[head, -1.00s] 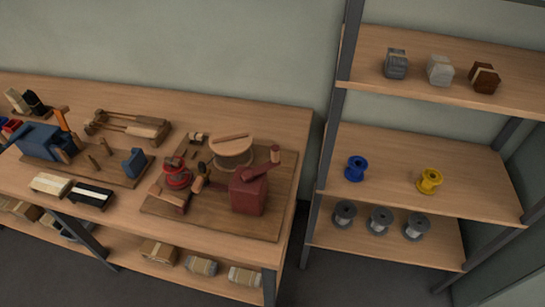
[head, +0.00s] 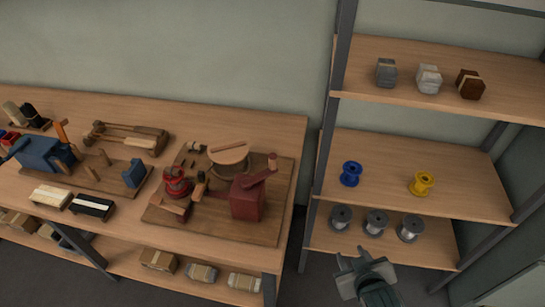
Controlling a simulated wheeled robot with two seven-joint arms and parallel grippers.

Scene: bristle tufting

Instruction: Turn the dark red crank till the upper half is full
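The dark red crank (head: 257,179) sits on top of a dark red box (head: 246,200) at the right of a brown board on the workbench. Its knob (head: 272,160) points up and to the right. A round wooden disc (head: 229,153) stands just behind and left of the box; whether it belongs to the upper half I cannot tell. My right gripper (head: 352,260) shows at the bottom, in front of the shelf unit and well away from the crank. How its fingers stand is unclear. My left gripper is not in view.
The workbench (head: 270,118) holds a red spool (head: 177,184), a blue vise (head: 42,153) and brush blocks (head: 91,207). The shelf unit at right carries a blue spool (head: 351,174), a yellow spool (head: 421,184), grey spools (head: 376,222) and wrapped bundles (head: 429,79). Floor shows between bench and shelves.

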